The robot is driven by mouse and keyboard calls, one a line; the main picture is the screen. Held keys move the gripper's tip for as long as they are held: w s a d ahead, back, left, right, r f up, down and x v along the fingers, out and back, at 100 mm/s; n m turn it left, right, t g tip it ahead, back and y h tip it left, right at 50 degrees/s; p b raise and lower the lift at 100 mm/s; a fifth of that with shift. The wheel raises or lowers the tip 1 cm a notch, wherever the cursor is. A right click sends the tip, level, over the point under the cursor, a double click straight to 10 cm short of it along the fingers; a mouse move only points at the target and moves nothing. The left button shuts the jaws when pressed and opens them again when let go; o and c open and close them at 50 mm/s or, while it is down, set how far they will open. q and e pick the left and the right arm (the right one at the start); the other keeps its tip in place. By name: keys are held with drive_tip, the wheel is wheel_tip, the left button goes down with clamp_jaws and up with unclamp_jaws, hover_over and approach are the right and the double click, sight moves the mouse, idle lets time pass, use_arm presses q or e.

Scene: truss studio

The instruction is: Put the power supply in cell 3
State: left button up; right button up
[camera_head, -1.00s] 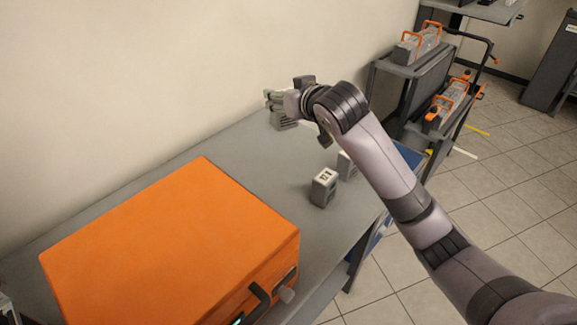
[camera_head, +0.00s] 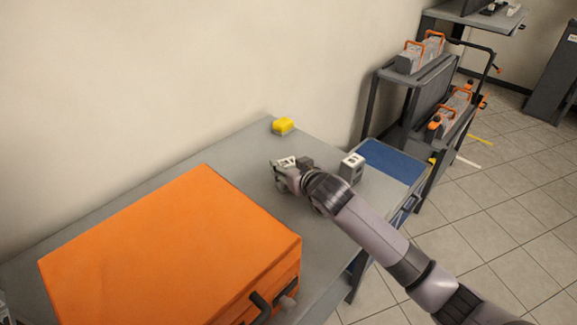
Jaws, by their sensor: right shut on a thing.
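My right gripper (camera_head: 286,168) is over the grey bench, right of the orange case. It is shut on a small grey block (camera_head: 286,161) with a pale top, mostly hidden by the jaws; I cannot tell for sure whether this is the power supply. Another grey block (camera_head: 351,167) with dark marks on its pale top stands upright on the bench, right of the gripper. No cell marked 3 can be made out. My left gripper is not in view.
A large orange case (camera_head: 165,240) with a black handle fills the near bench (camera_head: 235,150). A yellow block (camera_head: 283,126) sits at the bench's far corner. A blue surface (camera_head: 392,160) adjoins the bench's right end. A cart (camera_head: 425,85) with orange-handled grey units stands beyond.

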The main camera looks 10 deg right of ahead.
idle(0.3)
drive_tip(key=o, duration=1)
drive_tip(key=shift+f, duration=0.15)
drive_tip(key=o, duration=0.4)
